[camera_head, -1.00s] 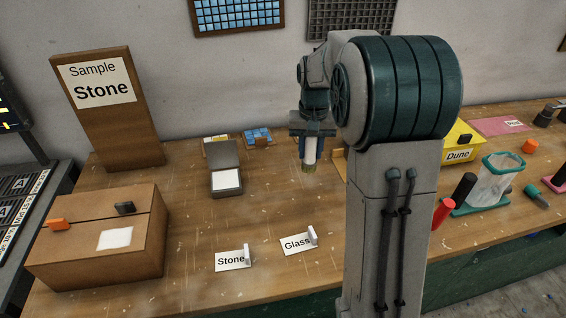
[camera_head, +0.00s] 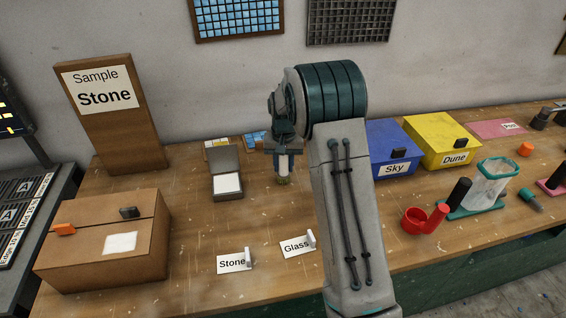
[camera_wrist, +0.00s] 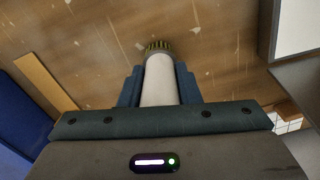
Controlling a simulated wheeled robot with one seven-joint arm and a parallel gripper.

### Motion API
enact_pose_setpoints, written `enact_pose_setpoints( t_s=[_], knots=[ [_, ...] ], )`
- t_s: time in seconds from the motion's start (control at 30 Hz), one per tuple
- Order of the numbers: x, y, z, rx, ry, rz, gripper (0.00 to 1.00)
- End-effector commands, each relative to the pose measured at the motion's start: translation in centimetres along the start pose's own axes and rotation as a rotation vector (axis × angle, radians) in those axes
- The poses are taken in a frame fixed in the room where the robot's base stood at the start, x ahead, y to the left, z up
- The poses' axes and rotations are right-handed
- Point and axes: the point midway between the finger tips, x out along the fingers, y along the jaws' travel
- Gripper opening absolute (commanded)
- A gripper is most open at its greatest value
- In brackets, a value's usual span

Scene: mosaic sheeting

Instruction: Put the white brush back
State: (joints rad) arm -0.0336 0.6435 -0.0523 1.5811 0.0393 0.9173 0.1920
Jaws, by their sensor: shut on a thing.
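The white brush (camera_wrist: 159,82) is a white cylinder with yellowish-brown bristles at its lower end. My gripper (camera_wrist: 158,88) is shut on it, with a dark blue finger on each side in the wrist view. In the head view the brush (camera_head: 283,167) hangs upright, bristles down, from my gripper (camera_head: 283,155), over the wooden table and just right of the open grey case. Whether the bristles touch the table I cannot tell. No holder for the brush can be made out; my arm hides part of the table behind it.
The open grey case (camera_head: 226,187) stands left of the brush. Blue "Sky" (camera_head: 389,141) and yellow "Dune" (camera_head: 432,145) boxes stand right of my arm. "Stone" (camera_head: 233,263) and "Glass" (camera_head: 295,247) cards lie in front. A red cup (camera_head: 414,220) is at right. The brown box (camera_head: 85,262) is at left.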

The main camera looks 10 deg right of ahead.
Motion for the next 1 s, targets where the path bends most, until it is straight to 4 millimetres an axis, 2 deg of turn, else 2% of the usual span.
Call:
enact_pose_setpoints(
  t_s=[0.37,0.4,0.43,0.47,0.77,0.87,1.0],
  knots=[
    [0.5,0.0,0.0,0.0,0.001,0.0,0.07],
    [0.4,0.0,0.0,0.0,0.001,0.0,0.41],
    [0.4,0.0,0.0,0.0,0.001,0.0,0.49],
    [0.4,0.0,0.0,0.0,0.001,0.0,0.52],
    [0.1,0.0,0.0,0.0,0.001,0.0,0.52],
    [-0.6,0.0,-0.1,0.0,0.003,-0.001,0.52],
    [-3.1,0.0,-0.1,0.0,0.006,-0.001,0.52]
  ],
)
